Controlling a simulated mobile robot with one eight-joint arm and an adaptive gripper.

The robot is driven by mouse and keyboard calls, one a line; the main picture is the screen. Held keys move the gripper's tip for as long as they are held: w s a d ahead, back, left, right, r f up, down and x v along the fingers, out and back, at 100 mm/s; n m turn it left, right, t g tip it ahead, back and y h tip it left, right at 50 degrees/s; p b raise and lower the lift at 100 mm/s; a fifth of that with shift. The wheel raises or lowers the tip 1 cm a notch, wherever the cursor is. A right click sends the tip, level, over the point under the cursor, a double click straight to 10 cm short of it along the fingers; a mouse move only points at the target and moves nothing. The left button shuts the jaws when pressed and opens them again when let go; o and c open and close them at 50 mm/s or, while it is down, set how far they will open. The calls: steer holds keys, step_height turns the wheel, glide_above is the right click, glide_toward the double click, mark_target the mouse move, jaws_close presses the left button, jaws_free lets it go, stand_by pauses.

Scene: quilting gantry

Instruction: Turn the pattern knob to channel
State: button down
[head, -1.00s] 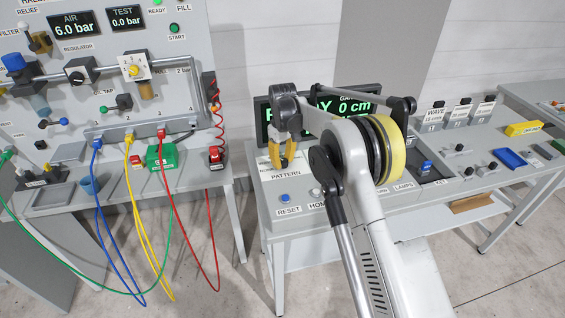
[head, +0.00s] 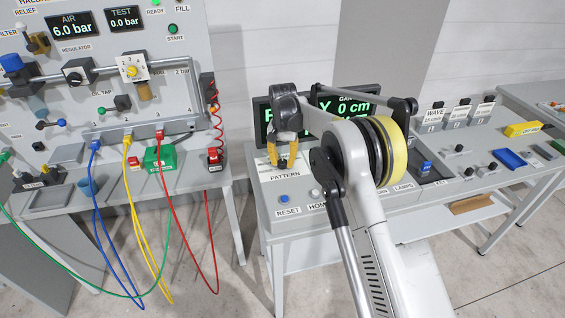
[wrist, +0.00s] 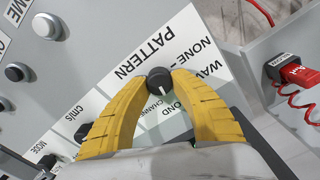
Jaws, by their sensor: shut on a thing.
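The pattern knob (wrist: 159,80) is a small round black knob with a white pointer mark on the control desk, beside a white label reading PATTERN. The label lists NONE, WAVE, a partly hidden word ending in OND, and CHANNEL. In the wrist view the white mark points down, toward the OND and CHANNEL side; I cannot tell exactly which word it meets. My gripper (wrist: 158,85) has yellow fingers on both sides of the knob and is shut on it. In the head view my gripper (head: 283,161) reaches down to the desk, and its fingers mostly cover the knob.
A display (head: 345,103) stands behind my gripper, partly hidden by my arm. A blue RESET button (head: 284,199) and a HOME button (head: 315,193) are at the desk's front. The pneumatic panel (head: 180,95) with hanging coloured hoses is at left; its red plug (wrist: 297,73) shows in the wrist view.

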mark_target(283, 160)
steer(key=m, duration=0.6)
steer(key=shift+s+d, duration=0.1)
steer(key=shift+m, duration=0.4)
steer(key=c, duration=1.1)
jaws_free()
step_height(283, 160, up, 12)
